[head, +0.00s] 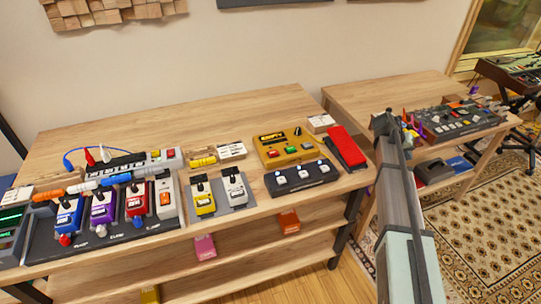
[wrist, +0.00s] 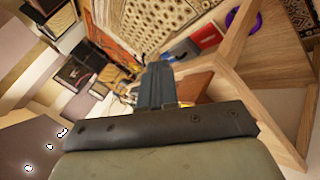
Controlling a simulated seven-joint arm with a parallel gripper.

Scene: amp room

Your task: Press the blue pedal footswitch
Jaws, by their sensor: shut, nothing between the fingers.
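The blue pedal (head: 68,213) stands at the left end of a row on a dark pedalboard (head: 110,240), on the left table. My gripper (head: 385,121) is far to the right, raised near the gap between the two tables, well apart from the blue pedal. In the wrist view my gripper (wrist: 157,72) is shut and empty; the blue pedal is not visible there.
The left table (head: 180,115) also holds a yellow pedal (head: 203,198), a grey pedal (head: 234,186), a black three-switch unit (head: 302,177) and a red treadle pedal (head: 345,147). A mixer (head: 455,120) stands on the right table. The left table's back strip is bare.

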